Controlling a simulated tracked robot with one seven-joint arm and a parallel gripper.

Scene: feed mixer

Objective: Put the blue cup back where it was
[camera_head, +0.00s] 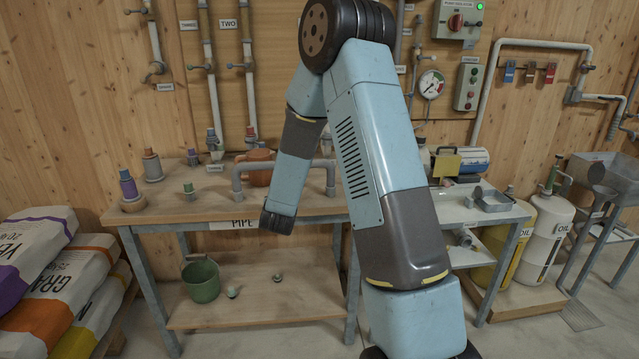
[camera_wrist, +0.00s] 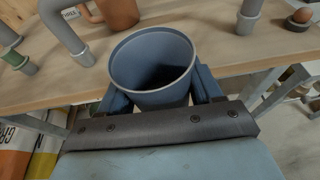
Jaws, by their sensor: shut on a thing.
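In the wrist view the blue cup (camera_wrist: 150,60) is held upright between the two fingers of my gripper (camera_wrist: 161,92), which is shut on it. Its open mouth faces up and the inside is dark and looks empty. The cup is seen against the front edge of the wooden pipe bench (camera_wrist: 240,56); I cannot tell how far it is from that edge. In the head view my wrist hangs in front of the bench (camera_head: 190,207), and the fingers and cup are hidden behind it.
On the bench stand a grey pipe arch (camera_head: 237,178), a terracotta jug (camera_head: 258,168) and several pipe fittings (camera_head: 152,165). A green bucket (camera_head: 201,280) sits on the lower shelf. Feed sacks (camera_head: 40,290) lie left. A metal side table (camera_head: 480,212) stands right. The bench's front strip looks clear.

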